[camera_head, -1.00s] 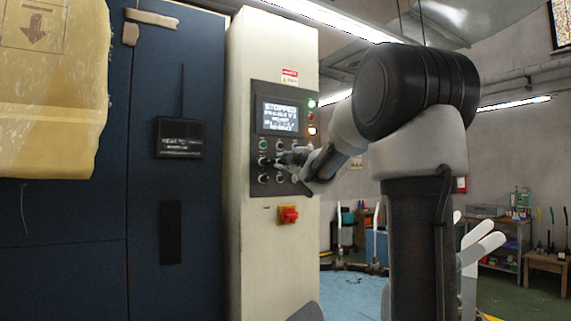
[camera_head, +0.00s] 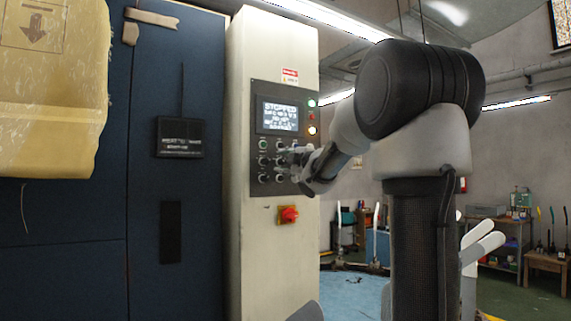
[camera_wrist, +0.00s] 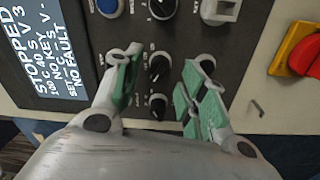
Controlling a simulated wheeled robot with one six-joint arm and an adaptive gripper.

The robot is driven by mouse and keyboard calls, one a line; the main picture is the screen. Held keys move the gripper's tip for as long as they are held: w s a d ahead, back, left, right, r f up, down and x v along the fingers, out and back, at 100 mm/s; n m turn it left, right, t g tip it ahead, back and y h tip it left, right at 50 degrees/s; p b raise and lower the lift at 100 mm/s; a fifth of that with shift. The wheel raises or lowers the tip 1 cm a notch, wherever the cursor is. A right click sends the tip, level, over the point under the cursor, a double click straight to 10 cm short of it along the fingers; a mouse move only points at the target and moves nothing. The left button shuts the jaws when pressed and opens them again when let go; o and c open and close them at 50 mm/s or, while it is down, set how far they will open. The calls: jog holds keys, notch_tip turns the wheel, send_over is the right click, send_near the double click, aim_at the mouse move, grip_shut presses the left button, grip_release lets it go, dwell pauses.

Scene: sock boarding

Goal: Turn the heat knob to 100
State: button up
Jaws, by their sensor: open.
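The control panel (camera_head: 255,185) on the cream cabinet carries rows of knobs and buttons under a lit screen (camera_head: 278,115) that reads STOPPED. In the wrist view a black knob (camera_wrist: 159,66) with a white pointer mark lies between my fingertips, and another black knob (camera_wrist: 157,106) lies lower between the fingers. Their labels are too small to read, so I cannot tell which one is heat. My gripper (camera_wrist: 162,70) is open, with its green-padded fingers apart on either side of these knobs; it also shows at the panel's right side in the head view (camera_head: 293,156). I cannot tell whether it touches a knob.
A red-and-yellow switch (camera_head: 288,214) sticks out below the panel. More knobs, including a black one (camera_wrist: 162,8), and a blue button (camera_wrist: 107,6) surround the fingers.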

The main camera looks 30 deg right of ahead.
jog(key=s, duration=1.1)
jog(key=shift+s+f, duration=0.2)
jog(key=shift+f, duration=0.05)
jog(key=shift+d, duration=0.1)
jog(key=s+d+f+m+g+h, duration=0.3)
jog(key=s+d+f+m+g, duration=0.3)
jog(key=f, duration=0.3)
jog(key=s+d+f+m+g+h, duration=0.35)
jog(key=s+f+m, duration=0.25)
jog(key=f+m, duration=0.3)
jog(key=s+a+f+g+y, duration=0.2)
jog(key=s+a+f+y, duration=0.1)
jog(key=s+a+f, duration=0.3)
jog(key=s+a+f+g+y, duration=0.2)
jog(key=s+a+f, duration=0.4)
jog(key=s+a, duration=0.4)
jog(key=shift+a+g+y, duration=0.35)
jog(key=shift+a+y, duration=0.1)
jog(key=shift+a, duration=1.4)
